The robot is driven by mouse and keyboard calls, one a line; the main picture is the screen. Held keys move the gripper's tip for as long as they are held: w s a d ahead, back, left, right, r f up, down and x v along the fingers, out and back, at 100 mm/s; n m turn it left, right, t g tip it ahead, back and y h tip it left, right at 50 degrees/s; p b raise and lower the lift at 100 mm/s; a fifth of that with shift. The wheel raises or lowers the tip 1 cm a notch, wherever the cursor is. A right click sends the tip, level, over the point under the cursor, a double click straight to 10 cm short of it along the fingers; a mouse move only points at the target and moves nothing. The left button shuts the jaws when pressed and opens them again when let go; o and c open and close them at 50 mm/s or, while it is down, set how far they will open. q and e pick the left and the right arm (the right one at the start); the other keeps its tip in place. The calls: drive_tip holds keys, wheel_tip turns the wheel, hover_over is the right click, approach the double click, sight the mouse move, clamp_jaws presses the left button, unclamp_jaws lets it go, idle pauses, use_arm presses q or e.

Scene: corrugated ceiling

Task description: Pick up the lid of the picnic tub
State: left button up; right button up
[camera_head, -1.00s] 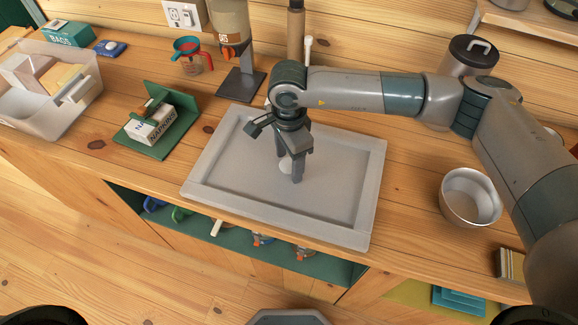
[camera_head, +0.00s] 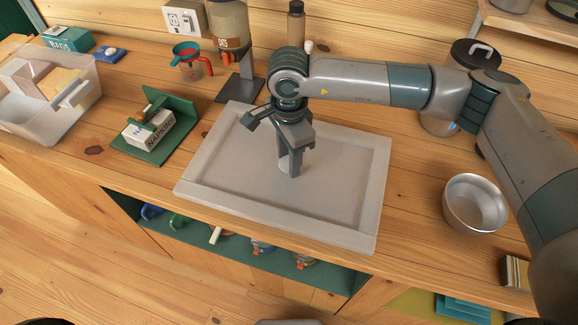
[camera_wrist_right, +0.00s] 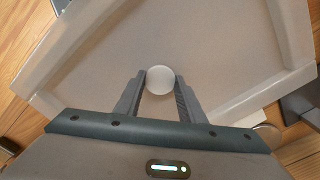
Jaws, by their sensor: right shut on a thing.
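The lid (camera_head: 330,222) is a wide grey rectangular panel with a raised rim, in the middle of the counter. My right gripper (camera_head: 291,166) points down at its centre and is shut on its pale round knob. In the right wrist view the knob (camera_wrist_right: 160,80) sits between both fingertips, with the lid (camera_wrist_right: 215,45) spread around it. I cannot tell whether the lid is clear of the counter. The clear picnic tub (camera_head: 78,112) stands open at the far left with packets inside. My left gripper is not in view.
A napkin box (camera_head: 148,130) on a green holder stands left of the lid.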

drive_tip(key=s+r+b, duration=0.1)
drive_tip(key=s, duration=0.1)
drive_tip(key=s+d+r+b, duration=0.1)
drive_tip(key=s+r, duration=0.1)
drive_tip(key=s+d+r+b, duration=0.1)
drive_tip(key=s, duration=0.1)
drive_tip(key=shift+s+d+r, duration=0.2)
drive_tip(key=shift+s+r, duration=0.1)
drive_tip(key=shift+r, duration=0.05)
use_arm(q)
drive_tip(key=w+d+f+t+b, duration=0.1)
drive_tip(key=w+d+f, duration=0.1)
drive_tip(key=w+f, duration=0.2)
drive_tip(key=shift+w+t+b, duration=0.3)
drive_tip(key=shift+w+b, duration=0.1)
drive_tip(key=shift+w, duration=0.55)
use_arm(e)
drive_tip(key=shift+s+d+r, duration=0.25)
drive_tip(key=shift+s+r, duration=0.3)
drive_tip(key=shift+s, duration=0.2)
drive_tip(key=shift+s+d+r, duration=0.25)
drive_tip(key=shift+s+r, duration=0.3)
drive_tip(key=shift+s, duration=0.2)
drive_tip(key=shift+s+d+r, duration=0.25)
drive_tip(key=shift+s+r, duration=0.3)
drive_tip(key=shift+s, duration=0.2)
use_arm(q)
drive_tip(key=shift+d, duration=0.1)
